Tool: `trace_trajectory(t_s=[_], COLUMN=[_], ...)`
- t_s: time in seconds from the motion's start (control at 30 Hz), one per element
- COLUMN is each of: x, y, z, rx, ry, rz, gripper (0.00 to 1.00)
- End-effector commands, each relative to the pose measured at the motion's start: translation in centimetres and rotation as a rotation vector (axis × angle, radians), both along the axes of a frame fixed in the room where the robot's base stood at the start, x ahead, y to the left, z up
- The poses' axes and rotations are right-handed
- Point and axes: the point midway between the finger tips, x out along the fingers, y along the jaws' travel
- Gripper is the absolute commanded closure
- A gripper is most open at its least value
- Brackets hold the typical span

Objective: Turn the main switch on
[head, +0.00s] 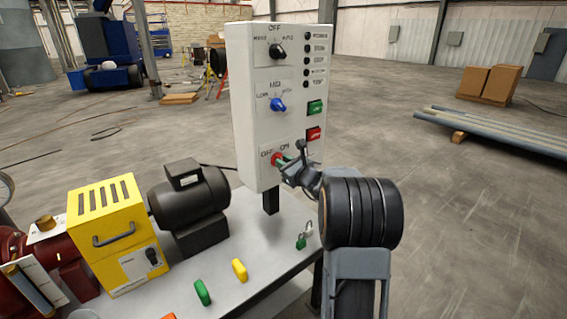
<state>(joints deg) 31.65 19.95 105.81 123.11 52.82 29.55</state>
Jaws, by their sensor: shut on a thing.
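The control panel (242,110) is a white upright box on a post at the table's back edge. The main switch (276,158) is a red knob low on its front, under OFF and ON labels. My gripper (284,161) reaches in from the right and is shut on this knob. The fingers hide part of the knob, so I cannot tell which label it points to.
Above are a black selector knob (276,51), a blue knob (278,105), a green button (315,107) and a red button (314,133). On the table (232,248) stand a yellow box (110,232), a dark motor (190,197), small coloured pieces and a padlock (305,235).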

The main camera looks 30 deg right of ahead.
Motion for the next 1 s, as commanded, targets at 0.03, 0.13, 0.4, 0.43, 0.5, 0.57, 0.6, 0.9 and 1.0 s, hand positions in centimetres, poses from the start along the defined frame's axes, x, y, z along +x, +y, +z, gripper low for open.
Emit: trace_trajectory(t_s=[0.03,0.13,0.4,0.43,0.5,0.57,0.6,0.9,1.0], x=[-0.01,0.00,0.03,0.03,0.04,0.05,0.05,0.06,0.06], y=[-0.02,-0.08,-0.22,-0.23,-0.28,-0.32,-0.33,-0.45,-0.49], z=[0.14,0.19,0.25,0.26,0.28,0.25,0.22,0.11,0.09], rx=[0.045,0.139,0.391,0.419,0.484,0.540,0.576,0.812,0.872], ry=[0.008,0.026,0.072,0.077,0.088,0.098,0.106,0.148,0.158], rz=[0.001,0.000,0.001,0.001,0.000,0.000,0.000,-0.001,-0.001], gripper=[1.00,1.00,1.00,1.00,1.00,1.00,1.00,1.00,1.00])
